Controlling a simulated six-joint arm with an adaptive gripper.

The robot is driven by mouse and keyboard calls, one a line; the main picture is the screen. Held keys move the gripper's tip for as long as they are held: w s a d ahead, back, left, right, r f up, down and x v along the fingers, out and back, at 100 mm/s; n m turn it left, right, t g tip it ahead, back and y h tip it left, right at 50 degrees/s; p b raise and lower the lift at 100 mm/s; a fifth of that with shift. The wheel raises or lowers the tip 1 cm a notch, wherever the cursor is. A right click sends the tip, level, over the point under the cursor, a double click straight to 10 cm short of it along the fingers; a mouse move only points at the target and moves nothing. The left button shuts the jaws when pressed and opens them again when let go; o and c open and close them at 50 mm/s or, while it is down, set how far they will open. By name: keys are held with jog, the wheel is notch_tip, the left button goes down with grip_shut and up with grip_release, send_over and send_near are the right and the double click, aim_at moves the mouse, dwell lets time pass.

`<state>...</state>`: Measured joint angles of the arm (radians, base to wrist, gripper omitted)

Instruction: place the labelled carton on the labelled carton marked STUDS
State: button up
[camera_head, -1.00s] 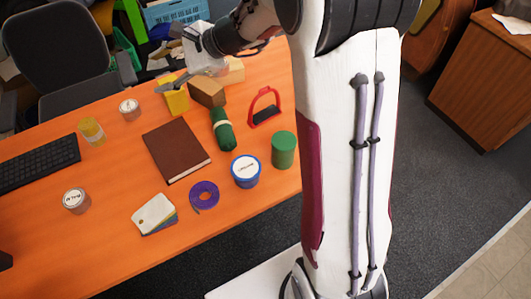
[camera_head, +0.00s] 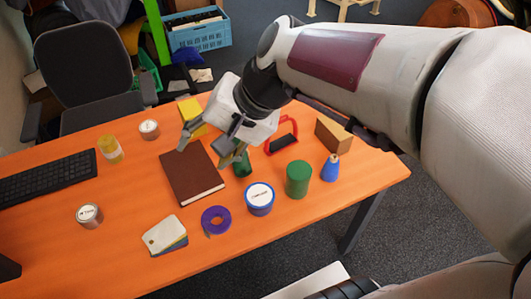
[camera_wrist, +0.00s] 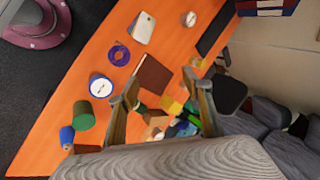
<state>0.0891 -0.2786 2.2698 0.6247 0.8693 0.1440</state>
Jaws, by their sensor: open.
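A brown carton (camera_head: 333,135) stands at the right of the orange table in the head view, behind a blue bottle. In the wrist view a brown carton (camera_wrist: 155,117) shows between the fingers, beside a yellow object; in the head view my gripper covers that area. No STUDS marking can be read on any carton, so I cannot tell which is which. My gripper (camera_head: 207,153) is open and appears empty above the table, near the brown book and the green rolled item. Its two fingers are spread in the wrist view (camera_wrist: 168,92).
A brown book (camera_head: 192,173), blue-rimmed tin (camera_head: 260,197), green cylinder (camera_head: 298,178), blue bottle (camera_head: 330,168), red-handled item (camera_head: 282,137), purple tape (camera_head: 215,220) and yellow object (camera_head: 191,114) crowd the table. A keyboard (camera_head: 45,178) lies left. Bare table shows at the front.

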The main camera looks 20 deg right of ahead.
jog(key=s+d+n+t+h, duration=0.1)
jog(key=s+d+n+h, duration=0.4)
jog(key=s+d, duration=0.3)
jog(key=shift+s+d+f+n, duration=0.45)
jog(key=shift+s+n, duration=0.35)
jog(key=shift+s, duration=1.55)
jog(key=shift+w, duration=0.1)
jog(key=w+d+n+t+h, duration=0.15)
jog(key=w+d, duration=0.35)
jog(key=w, duration=1.2)
jog(key=w+d+m+t+h, duration=0.1)
jog(key=w+d+t, duration=0.3)
jog(key=w, duration=1.3)
jog(key=w+f+n+y, duration=0.1)
jog(key=w+f+y, duration=0.1)
jog(key=w+f, duration=0.3)
jog(key=w+a+f+n+t+y, duration=0.1)
jog(key=w+f+y, duration=0.1)
jog(key=w+f, duration=0.4)
jog(key=w+f+n+y, duration=0.2)
jog(key=w+f, duration=0.4)
jog(key=f, duration=0.3)
jog(key=shift+a+f+t+y, duration=0.25)
jog(key=shift+a+y, duration=0.05)
jog(key=shift+y, duration=0.25)
jog(key=shift+a+f+y, duration=0.2)
jog(key=shift+f+y, duration=0.2)
jog(key=shift+f, duration=0.25)
